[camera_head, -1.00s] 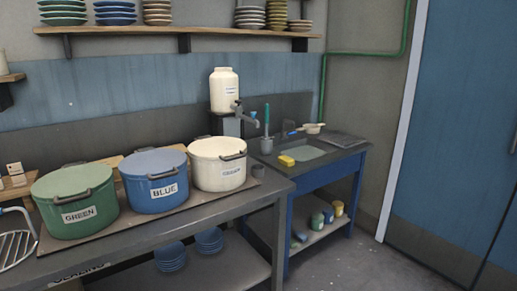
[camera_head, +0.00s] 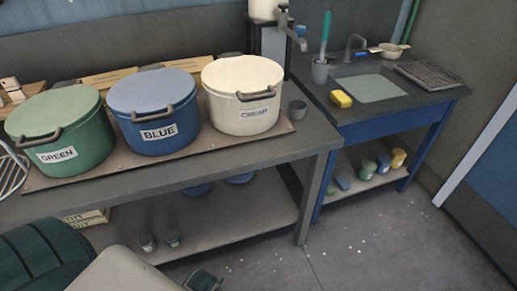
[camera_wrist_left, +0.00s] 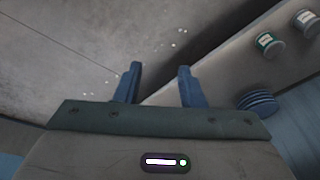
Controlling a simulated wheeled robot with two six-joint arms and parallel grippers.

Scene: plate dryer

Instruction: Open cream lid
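The cream pot (camera_head: 243,112) stands on a board on the dark counter, right of the blue and green pots. Its cream lid (camera_head: 243,74) is on, with a dark handle (camera_head: 258,92) at the front edge above the CREAM label. My left gripper (camera_wrist_left: 158,88) shows in the left wrist view with two blue fingers apart and nothing between them; it is over the floor and the lower shelf. In the head view part of my arm is low at the left, well below the pots. My right gripper is not in view.
The blue pot (camera_head: 155,115) and green pot (camera_head: 65,135) stand left of the cream pot. A water dispenser tap (camera_head: 292,30) is behind. The sink unit (camera_head: 370,95) is at right, with open floor in front.

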